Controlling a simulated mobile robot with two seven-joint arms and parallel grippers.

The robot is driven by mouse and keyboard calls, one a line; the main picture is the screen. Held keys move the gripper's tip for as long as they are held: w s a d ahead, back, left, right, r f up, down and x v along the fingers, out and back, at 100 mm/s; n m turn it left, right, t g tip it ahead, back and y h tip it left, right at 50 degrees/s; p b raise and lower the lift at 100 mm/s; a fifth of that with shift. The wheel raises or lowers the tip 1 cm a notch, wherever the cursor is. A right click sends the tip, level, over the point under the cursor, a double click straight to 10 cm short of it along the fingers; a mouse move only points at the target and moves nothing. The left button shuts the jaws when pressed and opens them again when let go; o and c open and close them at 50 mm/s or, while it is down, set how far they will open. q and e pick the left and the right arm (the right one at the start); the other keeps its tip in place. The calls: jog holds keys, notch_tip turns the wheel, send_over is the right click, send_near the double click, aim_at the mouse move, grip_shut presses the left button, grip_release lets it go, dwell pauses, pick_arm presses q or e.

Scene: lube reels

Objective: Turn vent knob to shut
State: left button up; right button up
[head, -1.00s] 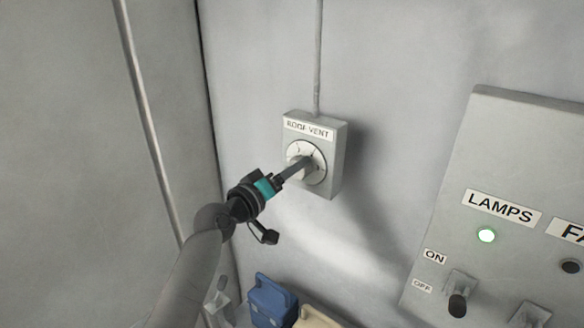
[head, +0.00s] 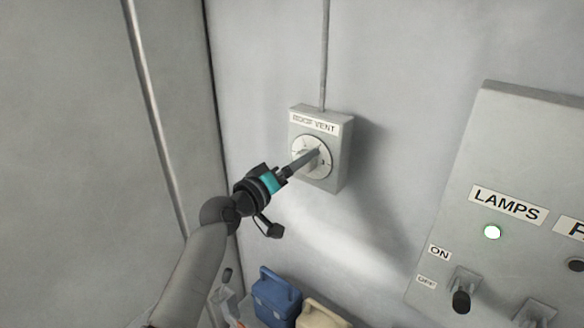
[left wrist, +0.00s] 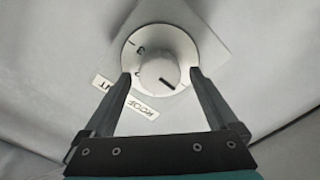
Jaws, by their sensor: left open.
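The roof vent knob (head: 308,160) is a pale round knob on a white dial, on a grey box (head: 342,165) labelled ROOF VENT on the wall. In the left wrist view the knob (left wrist: 160,75) has a dark pointer line at its lower right, and the dial (left wrist: 133,52) carries marks too small to read. My left gripper (head: 306,160) is at the dial in the head view. In the left wrist view the gripper (left wrist: 160,82) is open, one finger on each side of the knob, with gaps between. My right gripper is not in view.
A blue container (head: 275,298) and a cream one (head: 322,315) stand below the vent box. A conduit (head: 325,60) runs up from it.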

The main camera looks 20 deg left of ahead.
pick_arm(q)
jog(key=b+v, duration=0.3)
jog(key=v, duration=1.2)
jog(key=shift+s, duration=0.15)
jog(key=s+a+f+g+y+b, duration=0.1)
jog(key=s+f+g+y+b, duration=0.15)
jog(key=f, duration=1.35)
jog(key=s+a+f+g+y+b, duration=0.15)
jog(key=f+b, duration=0.25)
jog(key=f, duration=1.2)
jog(key=s+a+f+g+y+b, duration=0.1)
jog(key=s+f+g+y+b, duration=0.15)
jog(key=f, duration=1.35)
jog(key=s+d+f+m+g+b, duration=0.2)
jog(key=s+f+g+b, duration=0.1)
jog(key=s+f, duration=0.7)
jog(key=s+d+f+m+g+b, duration=0.3)
jog(key=s+f, duration=0.7)
jog(key=s, duration=0.2)
jog(key=s+d+f+m+g+b, duration=0.2)
jog(key=s+f+g+b, duration=0.1)
jog(key=s+f, duration=0.7)
jog(key=shift+s+d+f+m, duration=0.2)
jog(key=shift+s+f+m, duration=0.1)
jog(key=shift+s, duration=0.5)
